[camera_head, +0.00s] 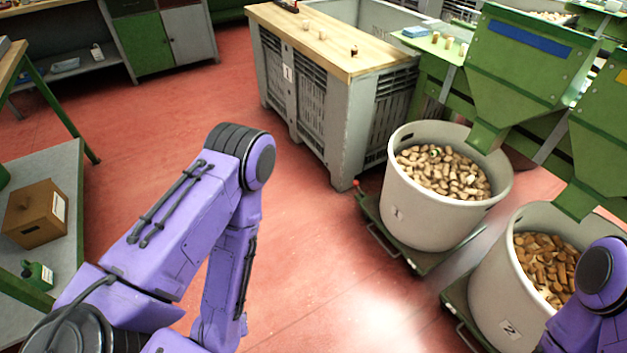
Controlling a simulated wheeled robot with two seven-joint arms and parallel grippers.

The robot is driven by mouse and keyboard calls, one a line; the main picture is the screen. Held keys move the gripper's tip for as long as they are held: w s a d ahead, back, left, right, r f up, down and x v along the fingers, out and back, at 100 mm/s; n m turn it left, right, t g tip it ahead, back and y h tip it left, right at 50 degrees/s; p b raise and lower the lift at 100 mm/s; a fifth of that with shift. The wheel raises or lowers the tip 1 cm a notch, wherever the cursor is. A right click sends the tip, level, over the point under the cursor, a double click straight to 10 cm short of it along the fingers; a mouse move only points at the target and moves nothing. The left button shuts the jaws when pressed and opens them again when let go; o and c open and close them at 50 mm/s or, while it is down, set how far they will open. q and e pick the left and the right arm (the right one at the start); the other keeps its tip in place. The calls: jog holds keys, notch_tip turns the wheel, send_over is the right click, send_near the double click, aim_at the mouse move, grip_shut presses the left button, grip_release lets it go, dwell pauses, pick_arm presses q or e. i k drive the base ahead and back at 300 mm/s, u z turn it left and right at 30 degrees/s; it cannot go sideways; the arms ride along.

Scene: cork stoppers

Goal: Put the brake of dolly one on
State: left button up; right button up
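Dolly one (430,264) is a low green platform on the red floor, right of centre. It carries a grey-white tub marked 1 (398,213), filled with cork stoppers (440,170). A small red knob (357,184) stands at the dolly's far left corner. I cannot tell from here whether it is the brake or how it is set. A metal handle bar (383,246) shows on the dolly's left side. My purple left arm bends down in the foreground and my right arm shows at the right edge. Both grippers are out of view.
A second tub marked 2 (508,328) stands close by on its own green dolly (462,312). Green hoppers (525,62) hang above the tubs. A grey crate marked 1 (310,105) with a wooden top stands behind. Red floor (320,250) is clear left of dolly one.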

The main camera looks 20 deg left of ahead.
aim_at(355, 183)
jog(key=u, duration=0.45)
jog(key=k, duration=0.65)
jog(key=u, duration=0.3)
jog(key=i, duration=0.35)
jog(key=u, duration=0.95)
jog(key=i, duration=1.65)
jog(key=z, duration=0.75)
jog(key=i, duration=0.5)
jog(key=z, duration=0.45)
